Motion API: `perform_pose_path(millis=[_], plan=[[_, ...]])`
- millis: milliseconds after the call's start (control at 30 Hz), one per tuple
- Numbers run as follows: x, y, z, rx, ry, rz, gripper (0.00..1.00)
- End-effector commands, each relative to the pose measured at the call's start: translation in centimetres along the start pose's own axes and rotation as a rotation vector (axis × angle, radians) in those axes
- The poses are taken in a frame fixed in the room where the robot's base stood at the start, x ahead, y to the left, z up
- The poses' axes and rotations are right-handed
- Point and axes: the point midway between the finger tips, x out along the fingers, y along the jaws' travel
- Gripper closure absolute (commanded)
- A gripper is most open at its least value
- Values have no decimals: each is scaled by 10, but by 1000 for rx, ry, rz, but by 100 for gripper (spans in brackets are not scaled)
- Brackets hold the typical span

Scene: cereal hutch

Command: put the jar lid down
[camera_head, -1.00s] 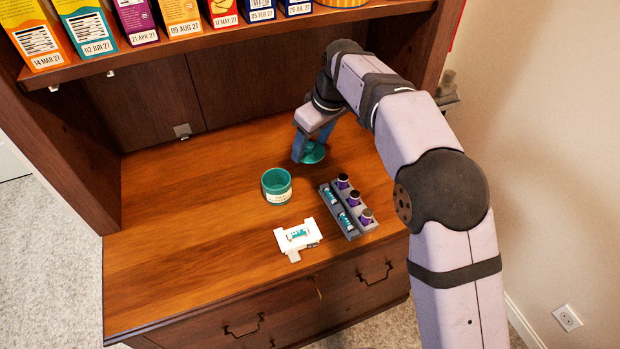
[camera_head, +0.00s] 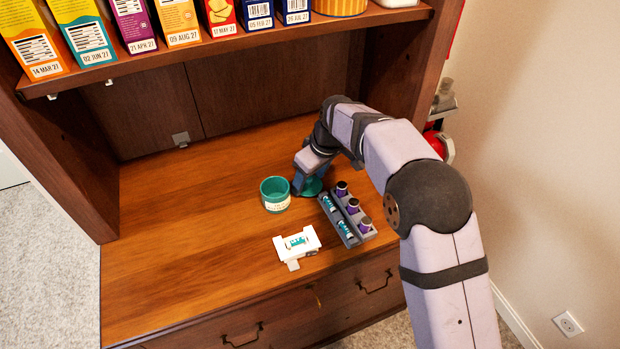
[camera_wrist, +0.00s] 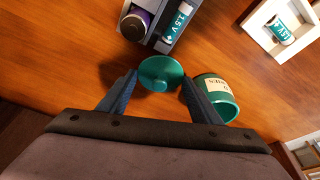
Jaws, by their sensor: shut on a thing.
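The teal jar lid (camera_head: 313,187) is between the fingers of my gripper (camera_head: 300,184), just right of the jar and at or just above the wooden surface; I cannot tell whether it touches.
A grey holder (camera_head: 346,222) with batteries and dark purple-capped bottles stands close to the right of the lid. A white tray (camera_head: 297,245) with a battery lies in front. A shelf (camera_head: 230,42) of boxes hangs above. The wood at left (camera_head: 180,230) is clear.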

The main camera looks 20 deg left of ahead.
Motion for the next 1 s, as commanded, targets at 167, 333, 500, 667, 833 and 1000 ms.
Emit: perform_pose_path(millis=[167, 333, 500, 667, 833, 1000], plan=[[5, 0, 1, 0, 2, 1, 64], [5, 0, 1, 0, 2, 1, 64], [8, 0, 2, 0, 1, 1, 35], [8, 0, 2, 0, 1, 1, 34], [7, 0, 2, 0, 1, 1, 34], [-2, 1, 1, 0, 3, 2, 34]])
